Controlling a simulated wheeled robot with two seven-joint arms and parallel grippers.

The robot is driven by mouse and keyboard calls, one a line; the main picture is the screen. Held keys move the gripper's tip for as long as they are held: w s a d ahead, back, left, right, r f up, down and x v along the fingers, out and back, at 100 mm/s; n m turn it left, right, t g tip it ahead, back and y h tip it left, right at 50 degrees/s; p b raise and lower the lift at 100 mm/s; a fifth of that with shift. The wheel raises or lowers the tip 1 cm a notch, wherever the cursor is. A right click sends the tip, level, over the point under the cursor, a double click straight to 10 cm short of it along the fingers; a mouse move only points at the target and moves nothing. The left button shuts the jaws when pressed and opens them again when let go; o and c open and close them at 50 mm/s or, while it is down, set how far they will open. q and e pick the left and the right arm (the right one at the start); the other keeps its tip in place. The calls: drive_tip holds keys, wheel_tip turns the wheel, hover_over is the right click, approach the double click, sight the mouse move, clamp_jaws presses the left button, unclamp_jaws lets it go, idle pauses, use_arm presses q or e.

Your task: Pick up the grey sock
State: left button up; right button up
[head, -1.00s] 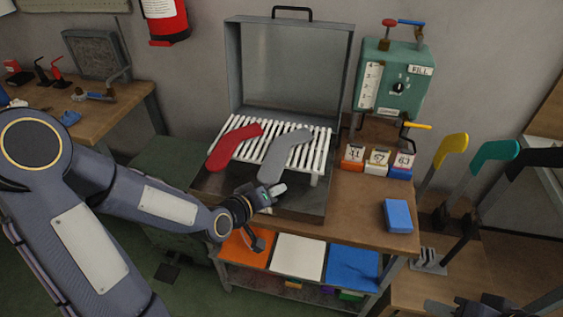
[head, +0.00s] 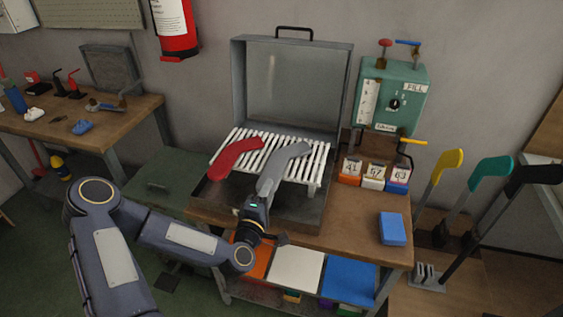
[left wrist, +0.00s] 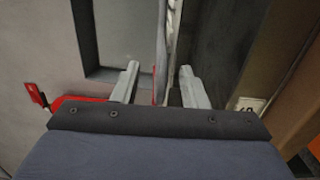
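The grey sock (head: 286,160) lies on the right part of a white slatted rack (head: 317,172), its lower end hanging toward the front edge. My left gripper (head: 264,189) is at that lower end and hides part of it. In the left wrist view my left gripper (left wrist: 158,76) has its two fingers apart. A thin grey strip that looks like the grey sock (left wrist: 161,45) seen edge-on stands between them, with a gap to the fingers. My right gripper is not in view.
A red sock (head: 236,154) lies left of the grey one on the rack. The open metal lid (head: 292,85) stands behind. A green box with a dial (head: 393,97), several number blocks (head: 373,176) and a blue block (head: 392,229) are to the right.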

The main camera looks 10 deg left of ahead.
sight(276, 166)
use_arm(q)
drive_tip(key=w, duration=0.4)
drive_tip(key=shift+d+f+p, duration=0.1)
drive_tip(key=shift+d+p, duration=0.05)
drive_tip(key=shift+p, duration=0.25)
drive_tip(key=c, duration=0.8)
drive_tip(key=shift+c, duration=0.2)
